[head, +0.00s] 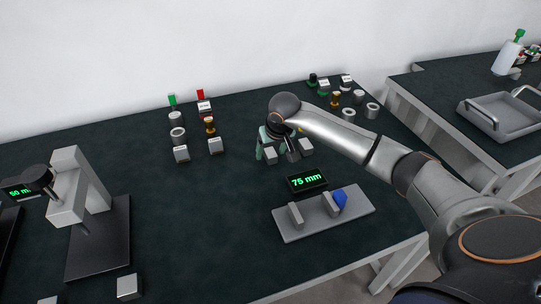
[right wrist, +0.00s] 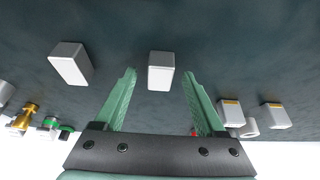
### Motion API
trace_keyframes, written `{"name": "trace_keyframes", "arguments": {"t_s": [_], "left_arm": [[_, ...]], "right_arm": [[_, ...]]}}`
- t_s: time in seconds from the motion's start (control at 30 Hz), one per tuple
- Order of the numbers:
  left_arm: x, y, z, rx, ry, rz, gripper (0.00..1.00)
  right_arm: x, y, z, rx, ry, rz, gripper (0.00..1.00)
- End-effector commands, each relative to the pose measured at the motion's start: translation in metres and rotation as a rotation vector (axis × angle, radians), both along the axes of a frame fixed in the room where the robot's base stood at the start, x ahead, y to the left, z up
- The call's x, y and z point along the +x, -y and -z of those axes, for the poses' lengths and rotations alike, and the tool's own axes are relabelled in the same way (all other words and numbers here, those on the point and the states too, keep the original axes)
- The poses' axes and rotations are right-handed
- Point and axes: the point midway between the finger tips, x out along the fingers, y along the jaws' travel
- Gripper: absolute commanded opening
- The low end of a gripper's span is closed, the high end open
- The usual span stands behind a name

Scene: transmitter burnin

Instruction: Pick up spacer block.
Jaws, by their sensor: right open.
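Two small pale grey blocks stand on the dark bench near my right gripper (head: 273,147). The left block (head: 270,156) is by its fingers, and the right block (head: 306,147) stands just to the right. In the right wrist view, my right gripper (right wrist: 158,74) is open, with green fingers. One block (right wrist: 160,72) shows in the gap between the fingertips, apart from both; the other block (right wrist: 70,64) lies outside, to the left. I cannot tell which block is the spacer block. My left gripper is not in view.
A "75 mm" display (head: 307,180) and a grey fixture plate (head: 310,228) with a blue part (head: 339,199) lie in front. Several small parts stand behind on both sides. A grey press stand (head: 97,235) is at left, a metal tray (head: 500,112) on the right bench.

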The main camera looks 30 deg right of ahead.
Motion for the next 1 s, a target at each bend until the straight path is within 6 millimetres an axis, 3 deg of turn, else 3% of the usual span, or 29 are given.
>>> {"name": "trace_keyframes", "arguments": {"t_s": [0.1, 0.73, 1.0], "left_arm": [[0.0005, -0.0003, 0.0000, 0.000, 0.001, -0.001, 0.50], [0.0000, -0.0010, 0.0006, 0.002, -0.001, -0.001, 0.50], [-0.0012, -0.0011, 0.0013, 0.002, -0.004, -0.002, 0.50]], "right_arm": [[-0.0001, 0.0000, -0.0003, 0.000, 0.000, 0.000, 0.71], [-0.0002, 0.0000, -0.0008, 0.000, 0.000, 0.000, 0.01], [-0.0002, 0.0002, -0.0008, 0.000, 0.000, 0.000, 0.00]]}}
